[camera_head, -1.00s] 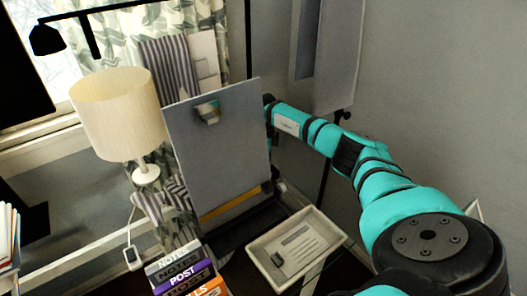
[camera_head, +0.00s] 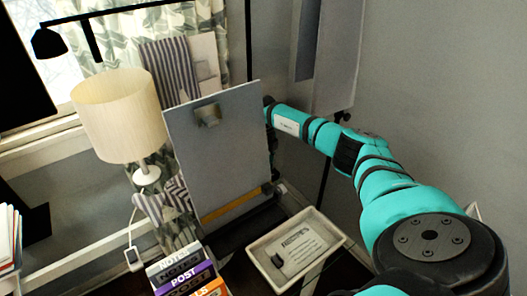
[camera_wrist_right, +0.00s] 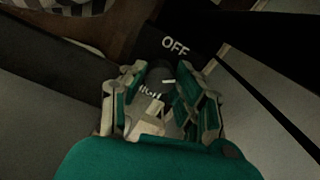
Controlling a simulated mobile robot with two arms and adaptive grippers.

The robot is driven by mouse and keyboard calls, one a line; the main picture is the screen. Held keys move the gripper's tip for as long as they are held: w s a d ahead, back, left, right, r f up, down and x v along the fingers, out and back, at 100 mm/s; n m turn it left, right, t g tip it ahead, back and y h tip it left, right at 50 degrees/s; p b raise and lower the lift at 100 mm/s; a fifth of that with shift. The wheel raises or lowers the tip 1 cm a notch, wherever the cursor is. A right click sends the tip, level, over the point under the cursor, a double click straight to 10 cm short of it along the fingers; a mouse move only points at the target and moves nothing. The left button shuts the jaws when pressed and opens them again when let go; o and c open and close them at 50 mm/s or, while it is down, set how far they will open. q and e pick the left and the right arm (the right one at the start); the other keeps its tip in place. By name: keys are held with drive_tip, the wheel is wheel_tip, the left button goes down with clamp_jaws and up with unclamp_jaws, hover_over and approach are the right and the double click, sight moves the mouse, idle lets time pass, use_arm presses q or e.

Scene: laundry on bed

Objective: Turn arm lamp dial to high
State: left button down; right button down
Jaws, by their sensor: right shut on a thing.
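The black arm lamp (camera_head: 48,40) hangs from its thin arm at the top left of the head view. In the right wrist view, a dark dial (camera_wrist_right: 160,76) with a small white mark sits between the fingers of my right gripper (camera_wrist_right: 158,78). The gripper is shut on the dial. The white word OFF shows just beyond it, and HIGH is partly visible between the fingers, close to the left one. In the head view my right arm reaches behind a grey clipboard, which hides the gripper and dial. My left gripper is out of view.
The grey clipboard (camera_head: 222,165) stands upright in front of my right gripper. A cream-shaded table lamp (camera_head: 118,115) stands to its left. A pale tray (camera_head: 333,240) lies at the front right, beside several stacked boxes (camera_head: 185,274).

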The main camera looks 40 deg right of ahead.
drive_tip(key=shift+d+r, duration=0.1)
idle(0.3)
drive_tip(key=c, duration=1)
unclamp_jaws()
wheel_tip(320, 180, up, 12)
drive_tip(key=shift+f, duration=0.1)
